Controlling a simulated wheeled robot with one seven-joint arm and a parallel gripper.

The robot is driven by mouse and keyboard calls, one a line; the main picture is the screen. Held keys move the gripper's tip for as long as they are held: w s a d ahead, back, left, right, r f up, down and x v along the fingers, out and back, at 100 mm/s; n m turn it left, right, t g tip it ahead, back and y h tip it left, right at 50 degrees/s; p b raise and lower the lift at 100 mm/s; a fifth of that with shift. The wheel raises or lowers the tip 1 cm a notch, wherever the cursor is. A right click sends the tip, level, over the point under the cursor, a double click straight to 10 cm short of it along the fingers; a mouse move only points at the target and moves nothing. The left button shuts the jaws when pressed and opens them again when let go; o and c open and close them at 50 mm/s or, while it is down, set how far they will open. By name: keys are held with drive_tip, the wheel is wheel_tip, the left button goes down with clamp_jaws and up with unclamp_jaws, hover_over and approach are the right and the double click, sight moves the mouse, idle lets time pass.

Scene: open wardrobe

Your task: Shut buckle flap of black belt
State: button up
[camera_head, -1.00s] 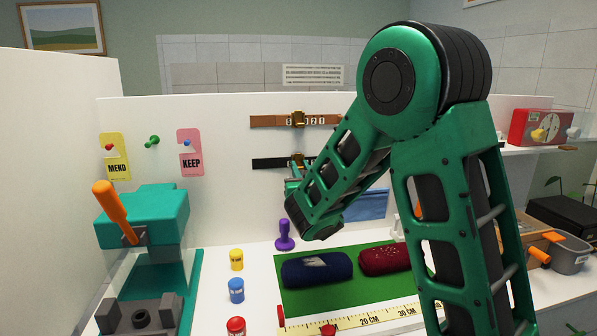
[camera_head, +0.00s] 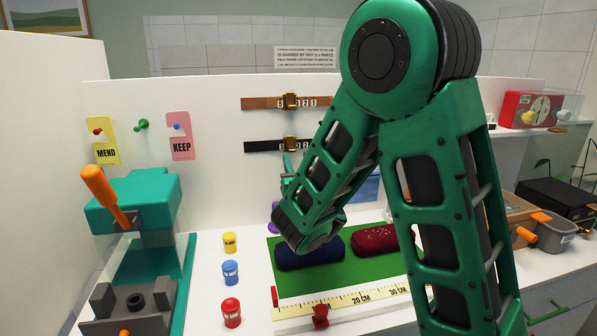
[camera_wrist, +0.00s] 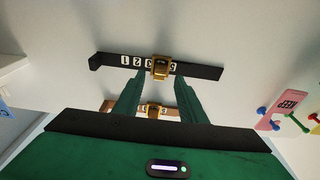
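The black belt (camera_head: 263,147) is fixed flat on the white back panel, below a brown belt. Its gold buckle (camera_head: 290,144) sits mid-strap, over printed white digits. In the wrist view the black belt (camera_wrist: 203,71) runs across the top, with its buckle (camera_wrist: 160,67) between and just beyond my fingertips. I cannot tell how far the buckle's flap is open. My gripper (camera_wrist: 160,82) is open and empty, its two green fingers apart on either side of the buckle. In the head view my gripper (camera_head: 287,176) shows just below the buckle, partly hidden by my forearm.
The brown belt (camera_head: 262,103) with a similar gold buckle is above. The MEND tag (camera_head: 106,141) and KEEP tag (camera_head: 181,137) hang at left. Below are a green mat (camera_head: 283,285) with rolled cloths, several small jars and a teal press (camera_head: 150,205).

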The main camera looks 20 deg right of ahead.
drive_tip(key=shift+s+a+f, duration=0.15)
drive_tip(key=shift+s+f, duration=0.05)
drive_tip(key=shift+s, duration=0.95)
drive_tip(key=shift+s+a+f, duration=0.15)
drive_tip(key=shift+s, duration=0.95)
drive_tip(key=s+d+f+m+g+h, duration=0.1)
drive_tip(key=s+d+m+g+h, duration=0.25)
drive_tip(key=d, duration=0.65)
drive_tip(key=s+d+f+m+g+h, duration=0.25)
drive_tip(key=s+d+m+h, duration=0.2)
drive_tip(key=d, duration=0.55)
drive_tip(key=s+d+f+m+g, duration=0.2)
drive_tip(key=s+d+f+g, duration=0.45)
drive_tip(key=s, duration=0.35)
drive_tip(key=s+a+f+n+g+y, duration=0.15)
drive_tip(key=s+f+g+y, duration=0.3)
drive_tip(key=s, duration=0.55)
drive_tip(key=s+a+r+n+g+y, duration=0.1)
drive_tip(key=s+a+n+g+y, duration=0.1)
drive_tip(key=s+a+y, duration=0.4)
drive_tip(key=s+a+n, duration=0.1)
drive_tip(key=s+a, duration=0.4)
drive_tip(key=s, duration=0.1)
drive_tip(key=shift+n, duration=0.25)
